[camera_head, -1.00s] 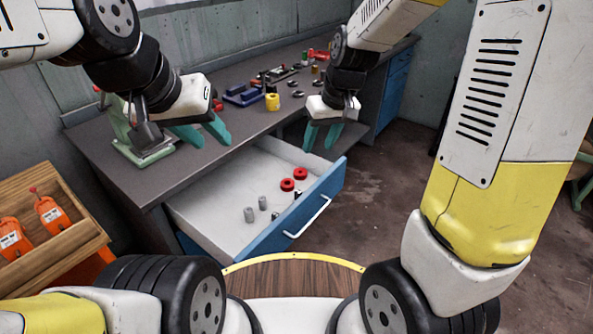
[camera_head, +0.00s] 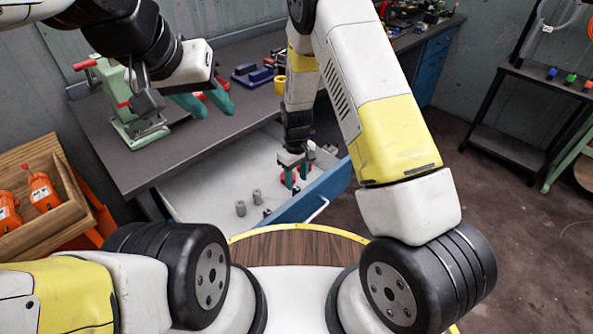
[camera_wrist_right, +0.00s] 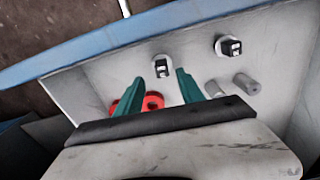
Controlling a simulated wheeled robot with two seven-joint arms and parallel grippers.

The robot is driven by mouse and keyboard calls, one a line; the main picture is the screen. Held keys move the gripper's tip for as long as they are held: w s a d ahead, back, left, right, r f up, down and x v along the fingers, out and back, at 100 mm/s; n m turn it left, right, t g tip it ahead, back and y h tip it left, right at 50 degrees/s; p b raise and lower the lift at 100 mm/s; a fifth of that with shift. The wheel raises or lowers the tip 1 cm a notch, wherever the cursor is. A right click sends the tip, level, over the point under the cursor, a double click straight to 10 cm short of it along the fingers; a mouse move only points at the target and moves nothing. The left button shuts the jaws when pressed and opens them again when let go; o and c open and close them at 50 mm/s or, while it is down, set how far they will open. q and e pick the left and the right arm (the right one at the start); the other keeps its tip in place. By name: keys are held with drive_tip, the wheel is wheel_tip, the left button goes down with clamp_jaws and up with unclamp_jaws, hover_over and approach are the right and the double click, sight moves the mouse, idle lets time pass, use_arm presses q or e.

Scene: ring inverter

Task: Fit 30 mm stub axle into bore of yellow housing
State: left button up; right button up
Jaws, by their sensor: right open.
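The yellow housing (camera_head: 279,86) stands on the workbench, partly hidden by my right arm. The open drawer holds two plain grey cylinders (camera_head: 240,208); they also show in the right wrist view (camera_wrist_right: 245,84). I cannot tell which piece is the 30 mm stub axle. My right gripper (camera_head: 297,181) is open and empty, pointing down into the drawer; its fingertips (camera_wrist_right: 172,76) appear close to one dark piece. My left gripper (camera_head: 216,112) is open and empty above the bench.
A green press-like tool (camera_head: 130,110) and a blue block (camera_head: 252,75) are on the bench. A wooden bin (camera_head: 62,195) is at left.

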sight(296, 188)
drive_tip(key=f, duration=0.5)
drive_tip(key=shift+s, duration=0.25)
drive_tip(key=shift+r, duration=0.1)
clamp_jaws()
